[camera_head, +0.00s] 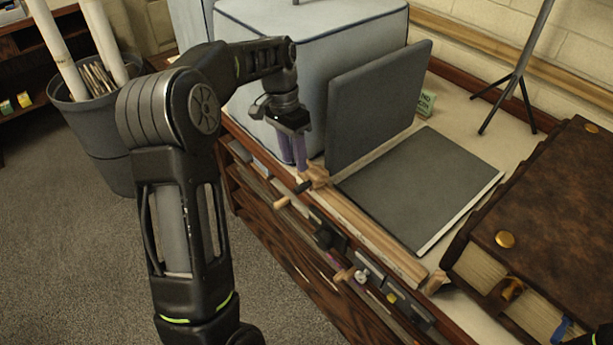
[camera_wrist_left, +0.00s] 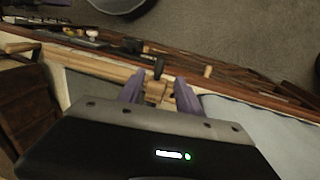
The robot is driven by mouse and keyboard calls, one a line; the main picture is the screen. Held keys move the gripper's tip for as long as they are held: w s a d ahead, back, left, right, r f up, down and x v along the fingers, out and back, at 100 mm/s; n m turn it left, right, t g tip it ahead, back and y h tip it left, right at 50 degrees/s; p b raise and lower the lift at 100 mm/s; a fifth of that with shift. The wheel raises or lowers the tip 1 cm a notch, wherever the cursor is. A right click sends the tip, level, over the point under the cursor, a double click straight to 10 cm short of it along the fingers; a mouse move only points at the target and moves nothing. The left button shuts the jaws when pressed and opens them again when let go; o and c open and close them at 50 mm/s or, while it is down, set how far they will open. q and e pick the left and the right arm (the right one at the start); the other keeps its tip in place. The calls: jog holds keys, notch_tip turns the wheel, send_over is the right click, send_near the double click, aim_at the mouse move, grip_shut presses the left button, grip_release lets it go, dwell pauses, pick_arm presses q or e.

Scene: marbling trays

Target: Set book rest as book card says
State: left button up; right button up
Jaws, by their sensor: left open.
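The book rest has an upright dark grey panel (camera_head: 370,105) and a flat dark grey panel (camera_head: 425,185) beside it on a wooden base. A wooden knob (camera_head: 317,177) with a dark-tipped piece sits at the base's front-left corner. My left gripper (camera_head: 297,165) points down at this knob. In the left wrist view, its purple fingers are open, with the wooden knob (camera_wrist_left: 155,90) between their tips; I cannot tell whether they touch it. A small green and white card (camera_head: 426,103), perhaps the book card, stands behind the upright panel, partly hidden. My right gripper is not in view.
A blue-grey padded block (camera_head: 300,35) stands behind my left gripper. A large brown book (camera_head: 545,215) with brass studs lies at the right. A black tripod stand (camera_head: 515,80) is at the back. Small tools (camera_head: 385,290) line the bench's front edge.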

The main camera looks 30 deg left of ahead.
aim_at(300, 185)
pick_arm(q)
jog(key=f, duration=0.2)
jog(key=d+f, duration=0.1)
jog(key=f, duration=0.5)
jog(key=shift+s+d+p, duration=0.1)
jog(key=shift+d+p, duration=0.2)
jog(key=shift+p, duration=0.05)
grip_shut()
dwell(1.2)
